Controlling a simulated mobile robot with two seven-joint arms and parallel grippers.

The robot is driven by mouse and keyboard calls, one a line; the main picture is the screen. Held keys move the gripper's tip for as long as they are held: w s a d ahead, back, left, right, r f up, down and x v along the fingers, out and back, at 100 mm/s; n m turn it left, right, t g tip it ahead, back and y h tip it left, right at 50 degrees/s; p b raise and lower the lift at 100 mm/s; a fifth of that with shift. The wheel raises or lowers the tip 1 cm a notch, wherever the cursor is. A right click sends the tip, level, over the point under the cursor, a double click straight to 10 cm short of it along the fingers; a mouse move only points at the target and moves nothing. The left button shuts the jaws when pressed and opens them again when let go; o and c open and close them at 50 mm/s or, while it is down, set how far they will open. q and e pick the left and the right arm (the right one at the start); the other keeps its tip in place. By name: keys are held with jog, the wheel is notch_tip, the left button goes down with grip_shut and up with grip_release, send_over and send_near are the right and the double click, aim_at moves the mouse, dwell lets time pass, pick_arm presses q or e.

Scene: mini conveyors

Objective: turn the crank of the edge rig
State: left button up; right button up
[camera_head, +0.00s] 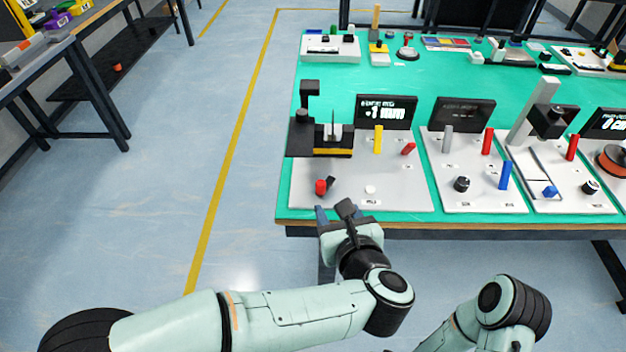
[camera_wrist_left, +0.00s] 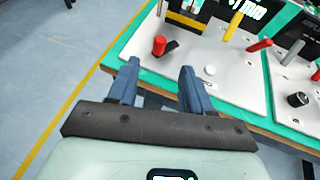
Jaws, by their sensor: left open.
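The rig at the table's near left corner has a light grey base plate (camera_head: 400,195). Its crank (camera_head: 321,187) has an upright red knob and a short black arm, low on the plate's left side. In the left wrist view the crank's red knob (camera_wrist_left: 159,45) stands beyond the fingertips, roughly between them. My left gripper (camera_head: 335,211) is open and empty, at the table's front edge, just short of the crank and apart from it. Its two blue fingers (camera_wrist_left: 158,72) show in the left wrist view. My right gripper is not in view.
A white button (camera_head: 370,189), a yellow post (camera_head: 378,139) and a small red lever (camera_head: 408,149) are on the same plate. A dark display (camera_head: 385,112) stands behind. Another rig (camera_head: 475,190) stands close on the right. The floor left of the table is clear.

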aim_at(322, 186)
pick_arm(q)
jog(key=b+x, duration=0.1)
jog(key=x, duration=1.1)
jog(key=shift+b, duration=0.35)
jog(key=shift+w+a+f, duration=0.1)
jog(key=shift+w+f, duration=0.05)
jog(key=shift+w, duration=0.25)
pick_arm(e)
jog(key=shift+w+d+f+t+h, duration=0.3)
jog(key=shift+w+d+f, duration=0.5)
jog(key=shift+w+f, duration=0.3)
pick_arm(q)
grip_shut()
